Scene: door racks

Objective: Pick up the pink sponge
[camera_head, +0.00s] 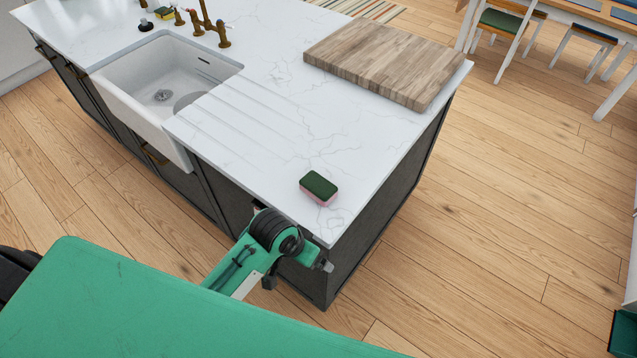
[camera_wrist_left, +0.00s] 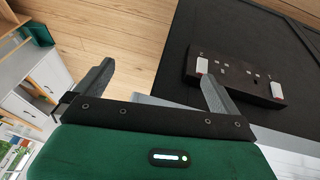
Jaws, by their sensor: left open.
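The pink sponge (camera_head: 319,188) lies flat near the front right corner of the white marble countertop (camera_head: 270,150). It has a dark green top and a pink lower layer. My left gripper (camera_head: 324,265) is beyond the counter's front edge, below the sponge in the head view and apart from it. In the left wrist view, the left gripper (camera_wrist_left: 156,88) shows its two fingers spread wide with nothing between them. The sponge does not show in that view. My right gripper is not in view.
A wooden board (camera_head: 383,62) lies at the counter's back right. A white sink (camera_head: 165,80) with brass taps (camera_head: 212,28) is at the left. The counter around the pink sponge is clear. A black panel (camera_wrist_left: 235,75) is near the fingers.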

